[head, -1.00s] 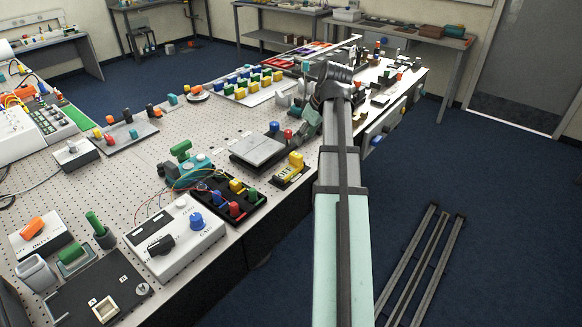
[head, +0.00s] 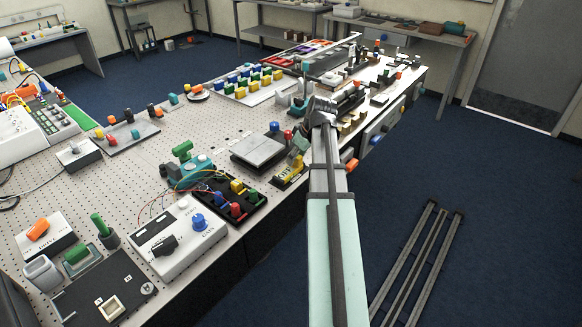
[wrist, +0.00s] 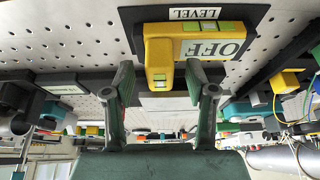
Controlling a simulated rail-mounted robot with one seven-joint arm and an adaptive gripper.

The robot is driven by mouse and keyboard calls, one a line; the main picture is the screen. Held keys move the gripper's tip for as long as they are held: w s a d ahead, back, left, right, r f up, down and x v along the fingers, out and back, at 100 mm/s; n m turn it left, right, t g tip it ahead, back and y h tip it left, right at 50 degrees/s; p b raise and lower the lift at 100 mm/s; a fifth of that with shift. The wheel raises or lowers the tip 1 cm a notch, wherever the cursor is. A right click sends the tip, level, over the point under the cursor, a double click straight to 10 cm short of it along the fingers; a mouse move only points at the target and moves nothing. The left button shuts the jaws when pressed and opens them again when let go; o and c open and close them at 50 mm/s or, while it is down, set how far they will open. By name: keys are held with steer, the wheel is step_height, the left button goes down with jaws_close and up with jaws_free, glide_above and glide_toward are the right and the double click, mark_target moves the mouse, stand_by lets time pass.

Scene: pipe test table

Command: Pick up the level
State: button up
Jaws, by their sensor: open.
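The level (wrist: 160,50) is a yellow L-shaped block with small greenish vials. In the head view the level (head: 291,168) is at the table's near right edge, partly covered by my gripper (head: 299,148). In the wrist view my gripper (wrist: 159,68) is open, with one dark green finger on each side of the level's protruding yellow arm. I cannot tell whether either finger touches it.
A grey plate (head: 258,148) lies just beyond the level. A black tray of coloured plugs (head: 228,200) and a white box with a blue knob (head: 180,240) stand nearer. Rows of coloured blocks (head: 255,85) are farther back. Floor to the right is clear apart from dark rails (head: 420,260).

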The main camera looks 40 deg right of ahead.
steer(key=shift+w+f, duration=0.2)
steer(key=shift+f, duration=0.25)
jaws_close()
steer(key=shift+r, duration=0.1)
